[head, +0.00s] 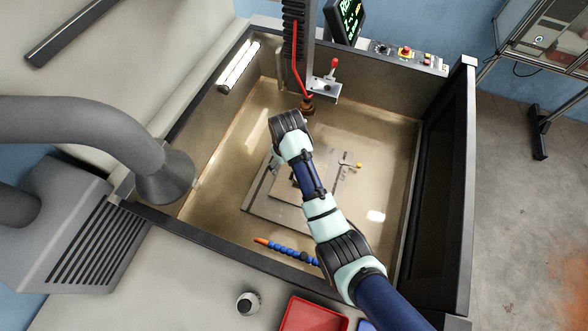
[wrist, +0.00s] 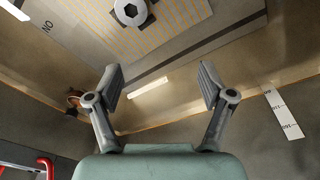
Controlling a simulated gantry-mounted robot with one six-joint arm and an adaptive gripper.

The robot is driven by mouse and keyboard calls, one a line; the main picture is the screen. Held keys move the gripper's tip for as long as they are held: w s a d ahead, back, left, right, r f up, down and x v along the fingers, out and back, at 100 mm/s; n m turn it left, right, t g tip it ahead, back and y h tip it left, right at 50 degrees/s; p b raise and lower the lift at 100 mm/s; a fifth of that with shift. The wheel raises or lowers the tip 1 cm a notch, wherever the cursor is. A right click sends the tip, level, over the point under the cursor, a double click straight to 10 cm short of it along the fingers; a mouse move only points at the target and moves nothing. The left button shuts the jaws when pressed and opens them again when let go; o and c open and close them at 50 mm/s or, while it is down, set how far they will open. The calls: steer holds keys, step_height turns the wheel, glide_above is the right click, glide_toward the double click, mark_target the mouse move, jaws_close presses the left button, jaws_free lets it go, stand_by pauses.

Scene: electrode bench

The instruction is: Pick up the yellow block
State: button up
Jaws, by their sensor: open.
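I cannot make out a yellow block in either view. The only clear yellow spot in the head view is a small round knob (head: 358,166) on a lever beside the plate in the tank. My gripper (wrist: 160,82) shows in the wrist view with its two fingers wide apart and nothing between them. In the head view my arm reaches over the tank and hides the gripper and part of the plate.
Tank walls (head: 460,130) surround the work area. An electrode column (head: 293,35) hangs at the back, with a red-knobbed bracket (head: 326,86). A segmented blue hose (head: 287,250) lies near the front wall. A red tray (head: 312,318) and a small round container (head: 248,302) stand outside.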

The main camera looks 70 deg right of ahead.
steer(key=shift+m+g+y, duration=0.4)
steer(key=shift+g+y, duration=0.2)
steer(key=s+d+f, duration=0.1)
steer(key=s+f, duration=0.1)
steer(key=s+d+f, duration=0.2)
steer(key=shift+d, duration=0.1)
step_height(320, 180, down, 8)
steer(key=shift+r+b, duration=0.15)
steer(key=shift+b, duration=0.65)
jaws_close()
